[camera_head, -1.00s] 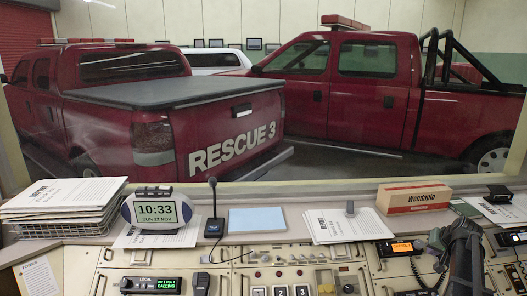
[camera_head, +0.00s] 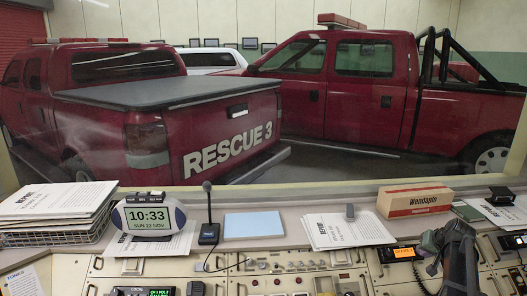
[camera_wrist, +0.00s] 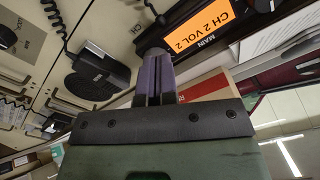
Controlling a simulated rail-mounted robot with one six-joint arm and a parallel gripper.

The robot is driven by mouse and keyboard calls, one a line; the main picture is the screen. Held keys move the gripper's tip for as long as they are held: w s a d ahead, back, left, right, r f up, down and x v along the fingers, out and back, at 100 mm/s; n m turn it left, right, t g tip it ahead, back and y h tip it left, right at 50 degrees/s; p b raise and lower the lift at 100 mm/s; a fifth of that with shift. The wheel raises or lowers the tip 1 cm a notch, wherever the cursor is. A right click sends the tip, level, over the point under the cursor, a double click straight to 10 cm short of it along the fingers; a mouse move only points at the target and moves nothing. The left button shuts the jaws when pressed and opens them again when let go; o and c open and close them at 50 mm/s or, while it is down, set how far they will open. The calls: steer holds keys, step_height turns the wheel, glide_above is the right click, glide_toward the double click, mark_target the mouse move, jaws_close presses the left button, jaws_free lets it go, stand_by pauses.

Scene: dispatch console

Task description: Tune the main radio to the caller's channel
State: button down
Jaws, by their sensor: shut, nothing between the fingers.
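The main radio's orange display (camera_head: 404,252) is lit at the right of the console in the head view. In the wrist view the display (camera_wrist: 203,28) appears upside down, reads CH 2 VOL 2 and has a MAIN label beside it. My gripper (camera_wrist: 154,58) is shut and empty, its fingertips beside the display and in front of the radio's dark end. Contact with a knob cannot be told. In the head view my gripper (camera_head: 429,240) is just right of the display. The LOCAL radio's green display (camera_head: 160,292) is partly cut off at the bottom left; its text is hard to read.
A Wendapio box (camera_head: 414,199) stands behind the main radio. A paper stack (camera_head: 337,229), a desk microphone (camera_head: 208,232) and a clock (camera_head: 150,216) stand along the back ledge. A black handset with coiled cord (camera_wrist: 97,72) lies near my gripper in the wrist view.

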mark_target(416, 257)
steer(key=b+x, duration=0.1)
steer(key=x, duration=0.2)
steer(key=shift+s+f+b, duration=0.1)
steer(key=shift+f+b, duration=0.05)
steer(key=shift+b, duration=0.25)
steer(key=shift+s+a, duration=0.15)
steer(key=shift+s+d+b, duration=0.2)
steer(key=shift+d+b, duration=0.05)
steer(key=shift+b, duration=0.1)
steer(key=shift+d, duration=0.1)
steer(key=shift+s+d+f, duration=0.1)
steer(key=shift+s+d, duration=0.05)
steer(key=shift+d, duration=0.45)
